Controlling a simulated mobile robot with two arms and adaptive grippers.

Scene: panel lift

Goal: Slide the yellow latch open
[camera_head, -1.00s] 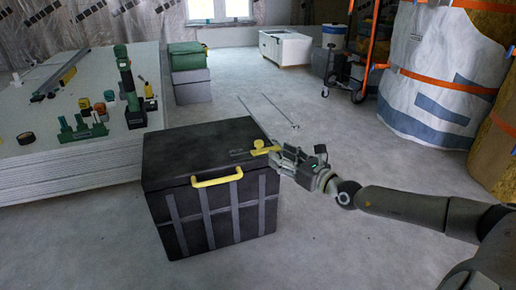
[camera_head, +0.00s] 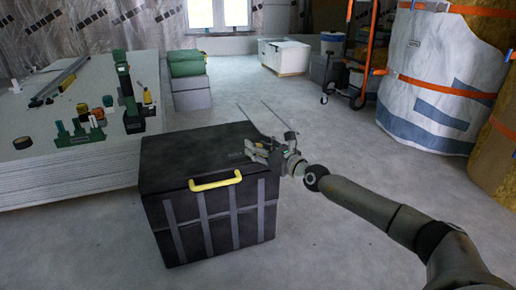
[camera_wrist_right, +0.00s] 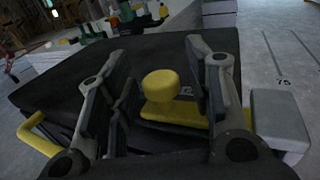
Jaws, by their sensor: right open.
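A black box (camera_head: 205,212) with grey straps stands on the floor, its lid (camera_head: 192,155) shut. A yellow handle (camera_head: 215,181) is on its front edge. In the right wrist view the yellow latch (camera_wrist_right: 172,113) lies on the box top, with a round yellow knob (camera_wrist_right: 161,85) on it. My right gripper (camera_head: 258,151) is at the right side of the lid and hides the latch in the head view. Its fingers are open, one on each side of the knob in the right wrist view; I cannot tell whether they touch it. My left gripper is not in view.
A stack of panels (camera_head: 60,178) with tools on it stands to the left of the box. Green and grey cases (camera_head: 190,92) and a cart (camera_head: 345,72) stand behind. The floor (camera_head: 345,150) to the right of the box is clear.

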